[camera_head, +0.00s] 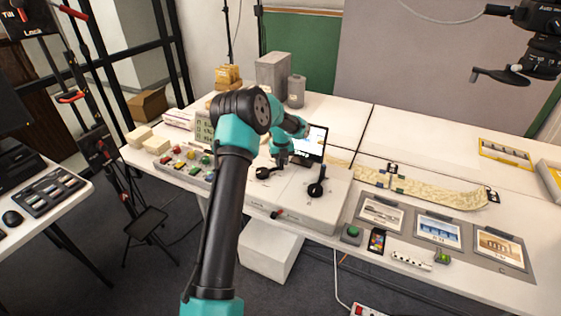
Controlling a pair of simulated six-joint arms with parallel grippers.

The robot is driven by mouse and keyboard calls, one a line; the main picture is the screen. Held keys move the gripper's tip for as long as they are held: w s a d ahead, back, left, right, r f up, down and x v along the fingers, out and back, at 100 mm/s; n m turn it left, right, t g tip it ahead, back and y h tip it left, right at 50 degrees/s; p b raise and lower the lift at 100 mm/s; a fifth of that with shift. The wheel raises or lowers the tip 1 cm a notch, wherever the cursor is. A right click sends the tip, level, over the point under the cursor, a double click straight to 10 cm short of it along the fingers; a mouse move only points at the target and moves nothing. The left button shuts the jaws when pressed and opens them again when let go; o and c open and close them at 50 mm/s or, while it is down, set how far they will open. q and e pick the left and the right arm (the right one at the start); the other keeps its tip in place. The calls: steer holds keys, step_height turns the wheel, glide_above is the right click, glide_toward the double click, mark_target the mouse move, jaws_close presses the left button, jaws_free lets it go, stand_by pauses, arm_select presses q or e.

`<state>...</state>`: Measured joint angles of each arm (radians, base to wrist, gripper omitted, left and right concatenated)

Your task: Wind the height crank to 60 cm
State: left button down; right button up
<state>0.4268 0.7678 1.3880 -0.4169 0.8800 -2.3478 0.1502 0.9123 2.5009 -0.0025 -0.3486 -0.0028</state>
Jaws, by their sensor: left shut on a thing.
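A white control box (293,207) stands at the table's front edge with two black controls on top. The left one is a low black crank (264,174); the right one is an upright black lever with a round base (316,189). My left gripper (281,161) points down at the left crank, shut on what looks like its handle; its fingertips are small and partly dark. Labels on the box are too small to read. A small screen (316,141) stands behind the box, partly hidden by my left wrist. My right gripper is not in view.
A panel with coloured buttons (185,163) lies left of the box. To the right are a green button (352,232), a phone (377,240), picture cards (438,230) and a long map strip (430,189). A camera (540,45) hangs at upper right.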

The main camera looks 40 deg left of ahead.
arm_select(q)
steer(key=c, duration=0.9)
jaws_free()
steer(key=shift+c, duration=0.2)
step_height(320, 180, up, 17)
steer(key=shift+r, duration=0.2)
stand_by(0.3)
